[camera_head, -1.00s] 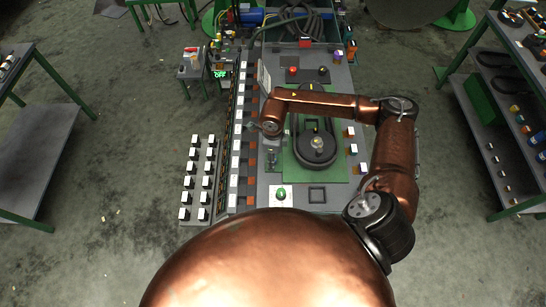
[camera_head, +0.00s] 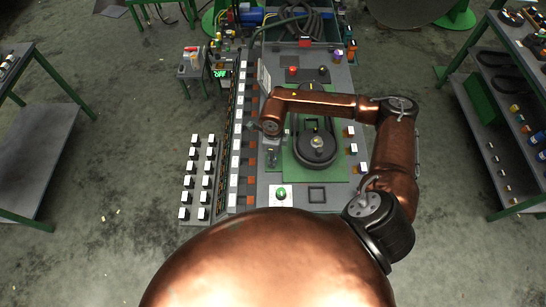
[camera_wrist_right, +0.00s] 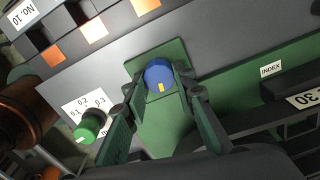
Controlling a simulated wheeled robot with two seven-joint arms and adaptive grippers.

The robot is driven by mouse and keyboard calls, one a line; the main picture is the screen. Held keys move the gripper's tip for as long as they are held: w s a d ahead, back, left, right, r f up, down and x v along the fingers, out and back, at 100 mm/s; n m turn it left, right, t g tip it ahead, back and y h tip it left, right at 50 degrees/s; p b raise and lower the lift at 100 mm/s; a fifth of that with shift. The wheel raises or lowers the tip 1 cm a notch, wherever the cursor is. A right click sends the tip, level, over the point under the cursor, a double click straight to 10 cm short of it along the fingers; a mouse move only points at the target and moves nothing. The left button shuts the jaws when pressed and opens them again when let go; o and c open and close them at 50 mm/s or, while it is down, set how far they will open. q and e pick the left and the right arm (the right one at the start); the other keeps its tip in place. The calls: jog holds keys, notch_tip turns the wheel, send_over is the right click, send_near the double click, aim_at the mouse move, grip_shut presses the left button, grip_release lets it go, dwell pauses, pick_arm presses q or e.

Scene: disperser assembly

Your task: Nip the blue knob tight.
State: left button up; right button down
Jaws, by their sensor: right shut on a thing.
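The blue knob (camera_wrist_right: 158,75) shows in the right wrist view, with a small yellow mark on its face. It stands over a green plate (camera_wrist_right: 160,125). My right gripper (camera_wrist_right: 156,84) has one finger on each side of the knob and is shut on it. In the head view my right arm reaches in from the right over the bench, and its gripper (camera_head: 272,155) is small and mostly hidden below the wrist; the blue knob cannot be made out there. My left gripper is not in view.
A green knob (camera_wrist_right: 91,126) on a white scale card sits left of the gripper, and it also shows in the head view (camera_head: 281,192). A round dark disc (camera_head: 316,148) stands on the green base. White blocks line the bench's left side.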

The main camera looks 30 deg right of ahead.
jog(key=m+b, duration=0.1)
jog(key=m, duration=0.2)
jog(key=shift+b, duration=0.3)
jog(key=m+b, duration=0.1)
jog(key=m, duration=0.1)
jog(key=shift+a+m, duration=0.1)
jog(key=shift+m, duration=0.3)
jog(key=m, duration=0.2)
jog(key=shift+m+b, duration=0.35)
jog(key=shift+m, duration=0.05)
jog(key=m, duration=0.3)
jog(key=shift+a+m+b, duration=0.1)
jog(key=shift+m+b, duration=0.2)
jog(key=shift+b, duration=0.05)
jog(key=m, duration=0.4)
jog(key=shift+m, duration=0.3)
jog(key=m, duration=0.4)
jog(key=shift+w+a+r+m, duration=0.1)
jog(key=shift+w+m, duration=0.05)
jog(key=shift+m, duration=0.55)
